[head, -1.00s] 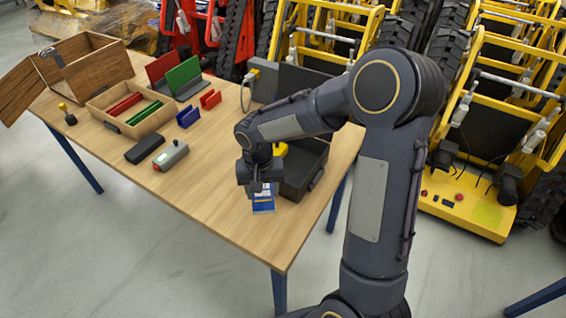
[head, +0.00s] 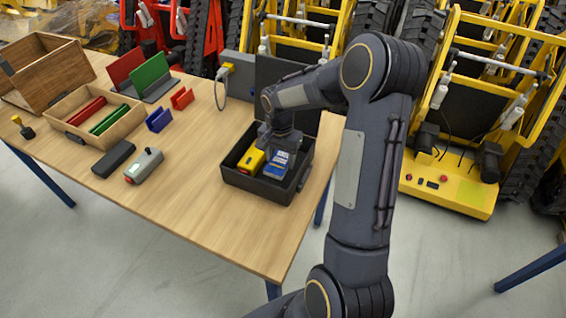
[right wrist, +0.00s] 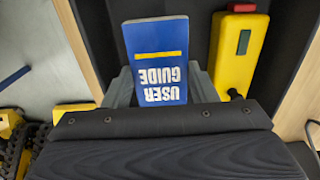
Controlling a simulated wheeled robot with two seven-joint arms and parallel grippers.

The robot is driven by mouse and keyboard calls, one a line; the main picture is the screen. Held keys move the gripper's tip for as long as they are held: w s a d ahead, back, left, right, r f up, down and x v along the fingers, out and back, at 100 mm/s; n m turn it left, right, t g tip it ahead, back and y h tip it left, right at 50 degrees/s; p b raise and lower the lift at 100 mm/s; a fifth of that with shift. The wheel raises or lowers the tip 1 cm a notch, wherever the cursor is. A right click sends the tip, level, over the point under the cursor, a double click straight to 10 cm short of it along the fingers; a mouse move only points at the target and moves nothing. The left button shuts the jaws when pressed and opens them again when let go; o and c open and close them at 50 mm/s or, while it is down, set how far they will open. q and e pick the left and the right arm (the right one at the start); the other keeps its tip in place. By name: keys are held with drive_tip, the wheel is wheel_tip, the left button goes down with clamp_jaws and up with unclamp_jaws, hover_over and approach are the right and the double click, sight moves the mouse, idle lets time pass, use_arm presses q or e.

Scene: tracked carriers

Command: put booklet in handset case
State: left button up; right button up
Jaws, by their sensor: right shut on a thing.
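The booklet (head: 276,166) is blue and white; its cover reads "USER GUIDE" in the right wrist view (right wrist: 156,60). My right gripper (head: 280,152) is shut on the booklet, and its fingers (right wrist: 160,85) flank the lower part in the wrist view. The handset case (head: 247,184) is a dark open box at the right part of the table. The booklet is over or inside the case's opening; I cannot tell whether it touches the floor. A yellow handset (head: 250,160) lies in the case, left of the booklet. My left gripper is not in view.
A grey handset (head: 144,165) and a black case (head: 114,159) lie on the table left of centre. A wooden tray (head: 75,140) with red and green pieces, a wooden box (head: 50,72) and upright red and green panels stand farther left. The table's front middle is clear.

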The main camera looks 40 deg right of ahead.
sight(283, 165)
drive_tip(key=shift+w+d+f, duration=0.25)
drive_tip(key=shift+d+f, duration=0.35)
drive_tip(key=shift+f, duration=0.2)
drive_tip(key=shift+d+f, duration=0.2)
drive_tip(key=shift+f, duration=1.5)
drive_tip(key=shift+f, duration=0.15)
drive_tip(key=o, duration=1)
